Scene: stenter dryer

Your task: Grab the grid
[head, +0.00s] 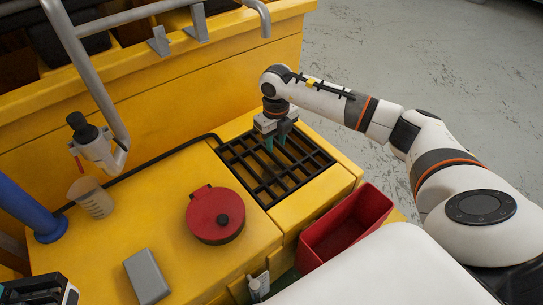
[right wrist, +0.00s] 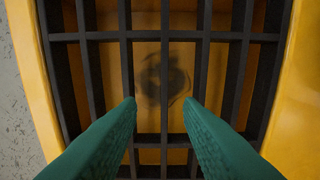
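The grid (head: 277,171) is a black lattice of crossing bars. It lies in the top of the yellow machine, at the end near the right side of the head view. It also fills most of the right wrist view (right wrist: 165,38). My right gripper (head: 275,150) points down at the far half of the grid. Its two green fingers (right wrist: 159,102) are apart, with a lengthwise bar showing between them. I cannot tell whether the fingertips reach between the bars. Part of my left gripper (head: 38,290) shows at the lower left corner; its fingers are mostly cut off.
A red round lidded pot (head: 215,214), a grey block (head: 147,277) and a beaker (head: 91,198) stand on the yellow top (head: 165,190). A black cable (head: 155,156) runs to the grid's corner. A red open bin (head: 345,226) is beside the machine. Grey pipes cross the upper left.

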